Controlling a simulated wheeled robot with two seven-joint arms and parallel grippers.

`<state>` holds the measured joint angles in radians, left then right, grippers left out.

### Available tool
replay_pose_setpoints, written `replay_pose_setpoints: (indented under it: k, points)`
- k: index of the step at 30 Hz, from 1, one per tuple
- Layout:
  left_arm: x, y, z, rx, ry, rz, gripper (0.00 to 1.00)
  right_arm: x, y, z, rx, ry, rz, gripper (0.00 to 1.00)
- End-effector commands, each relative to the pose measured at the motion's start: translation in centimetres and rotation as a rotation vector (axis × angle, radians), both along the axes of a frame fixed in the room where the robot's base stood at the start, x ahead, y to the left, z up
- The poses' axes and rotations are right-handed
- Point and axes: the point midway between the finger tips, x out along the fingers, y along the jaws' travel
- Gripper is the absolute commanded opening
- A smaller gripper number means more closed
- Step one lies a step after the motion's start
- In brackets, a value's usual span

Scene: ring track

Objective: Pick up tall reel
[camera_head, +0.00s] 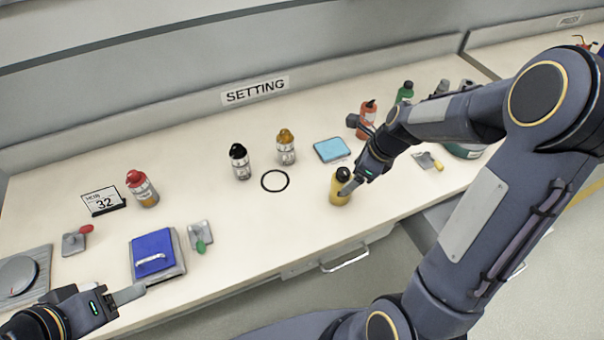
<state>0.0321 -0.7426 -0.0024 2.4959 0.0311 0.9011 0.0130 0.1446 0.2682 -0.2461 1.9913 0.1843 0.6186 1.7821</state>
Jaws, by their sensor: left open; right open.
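I cannot pick out a tall reel for certain. My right gripper (350,183) is open at the yellow bottle with a black cap (339,190). A fingertip overlaps the bottle in the picture; I cannot tell whether they touch. The bottle stands upright near the bench's front edge. My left gripper (104,294) is open and empty at the lower left, in front of the blue box with a handle (152,250).
The bench (230,220) also holds a red-capped bottle (143,188), a black-capped bottle (240,162), an amber bottle (286,147), a black ring (275,190), a light blue pad (331,149) and a 32 sign (103,200). My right arm hides part of the right side.

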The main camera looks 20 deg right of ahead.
Motion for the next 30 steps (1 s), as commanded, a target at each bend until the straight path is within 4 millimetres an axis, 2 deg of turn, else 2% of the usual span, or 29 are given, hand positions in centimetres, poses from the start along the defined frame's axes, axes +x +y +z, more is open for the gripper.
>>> replay_pose_setpoints:
  k: [17, 26, 30]
  points:
    - [0.0, 0.0, 0.0, 0.000, 0.001, 0.000, 0.54, 2.6, 1.7, -6.5, 0.004, 0.009, -0.009, 0.77]
    - [0.0, 0.0, 0.0, 0.000, 0.001, 0.000, 0.54, 2.9, 1.8, -7.1, 0.004, 0.005, -0.009, 0.77]
    - [0.0, 0.0, 0.0, 0.000, 0.001, 0.000, 0.54, 2.8, 1.8, -7.0, 0.003, 0.005, -0.008, 0.62]
